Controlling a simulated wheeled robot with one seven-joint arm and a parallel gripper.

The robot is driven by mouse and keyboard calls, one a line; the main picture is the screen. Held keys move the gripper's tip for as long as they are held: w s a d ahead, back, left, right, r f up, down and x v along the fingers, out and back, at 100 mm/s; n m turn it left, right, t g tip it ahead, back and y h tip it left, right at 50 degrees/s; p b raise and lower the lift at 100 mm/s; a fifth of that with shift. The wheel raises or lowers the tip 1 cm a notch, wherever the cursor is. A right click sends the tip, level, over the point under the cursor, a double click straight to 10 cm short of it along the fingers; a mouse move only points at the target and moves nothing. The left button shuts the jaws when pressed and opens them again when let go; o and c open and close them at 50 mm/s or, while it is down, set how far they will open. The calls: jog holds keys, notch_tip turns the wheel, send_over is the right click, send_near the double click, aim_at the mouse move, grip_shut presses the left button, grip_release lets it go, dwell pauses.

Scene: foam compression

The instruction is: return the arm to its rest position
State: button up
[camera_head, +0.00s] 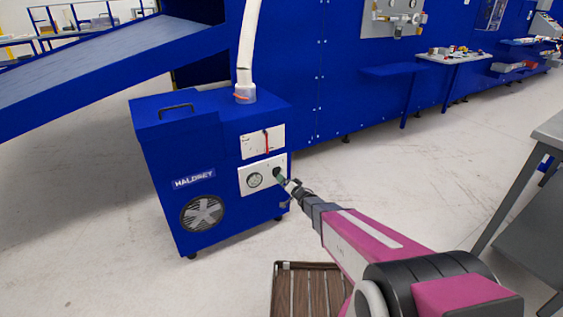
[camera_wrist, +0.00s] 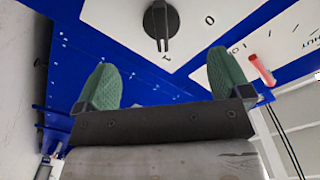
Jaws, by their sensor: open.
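My gripper (camera_head: 286,182) is at the end of my outstretched pink and white arm, in front of the panel of a blue machine (camera_head: 165,150). In the wrist view my gripper (camera_wrist: 165,82) shows two green fingers spread apart with nothing between them. A black rotary knob (camera_wrist: 161,25) on a white plate lies just beyond the fingertips, apart from them.
A grey table (camera_head: 545,140) stands at right, and a brown slatted item (camera_head: 300,290) lies below my arm. Open floor lies at left.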

jog(key=s+d+r+m+g+h, duration=0.1)
jog(key=s+d+r+g+h, duration=0.2)
jog(key=s+d+h, duration=0.35)
jog(key=s+d+r+m+g+h, duration=0.1)
jog(key=s+d+r+g+h, duration=0.2)
jog(key=d, duration=0.7)
jog(key=s+d+r+n+g, duration=0.1)
jog(key=s+r+g, duration=0.1)
jog(key=s, duration=0.5)
jog(key=s+d+r+n+g, duration=0.1)
jog(key=s+d+r+g, duration=0.1)
jog(key=s+g, duration=0.2)
jog(key=s+d+r+n+g, duration=0.1)
jog(key=s+d+r+g, duration=0.1)
jog(key=s, duration=0.9)
jog(key=shift+g, duration=0.4)
jog(key=shift+h, duration=0.25)
